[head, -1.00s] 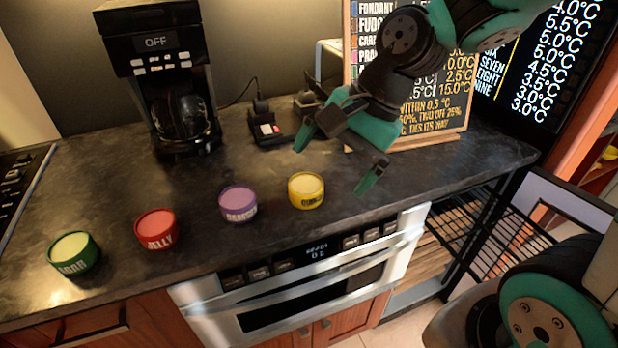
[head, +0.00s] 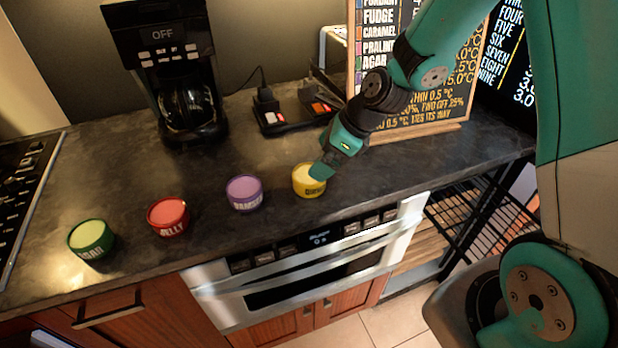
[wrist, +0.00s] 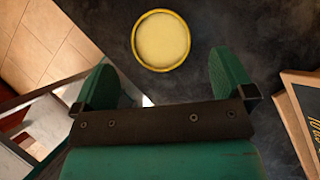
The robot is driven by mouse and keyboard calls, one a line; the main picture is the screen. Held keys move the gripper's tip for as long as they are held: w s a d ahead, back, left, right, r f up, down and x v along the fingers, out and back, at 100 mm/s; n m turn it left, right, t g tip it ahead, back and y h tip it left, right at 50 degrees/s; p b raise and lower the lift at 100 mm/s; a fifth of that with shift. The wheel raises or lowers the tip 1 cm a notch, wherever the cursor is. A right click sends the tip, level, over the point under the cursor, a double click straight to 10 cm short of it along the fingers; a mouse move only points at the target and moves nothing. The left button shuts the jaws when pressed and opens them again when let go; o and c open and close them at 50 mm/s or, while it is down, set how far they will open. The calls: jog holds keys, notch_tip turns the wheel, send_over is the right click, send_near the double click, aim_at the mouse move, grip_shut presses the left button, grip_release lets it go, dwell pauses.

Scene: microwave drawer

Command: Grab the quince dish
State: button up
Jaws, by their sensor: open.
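The quince dish (head: 308,181) is a small round yellow tub on the dark counter, at the right end of a row of tubs. In the wrist view its pale yellow top (wrist: 161,40) lies just beyond the fingertips, roughly centred between them. My gripper (head: 322,170) is over the right side of the dish in the head view and hides part of its rim. In the wrist view my gripper (wrist: 162,75) has its two green fingers spread wide with nothing between them.
A purple tub (head: 244,193), a red tub (head: 168,217) and a green tub (head: 91,240) stand to the left. A coffee maker (head: 178,75) and a menu board (head: 425,105) stand behind. The counter's front edge is close to the dish.

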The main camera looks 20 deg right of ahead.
aim_at(309, 180)
jog(key=shift+s+d+p+x, duration=0.1)
jog(key=shift+p+x, duration=0.25)
jog(key=shift+x, duration=1.45)
jog(key=shift+s+d+p+x, duration=0.15)
jog(key=shift+p+x, duration=0.2)
jog(key=shift+x, duration=1.4)
jog(key=shift+f, duration=0.2)
jog(key=shift+c, duration=0.2)
jog(key=shift+w, duration=0.1)
jog(key=c, duration=1)
jog(key=shift+o, duration=0.2)
jog(key=shift+r, duration=0.15)
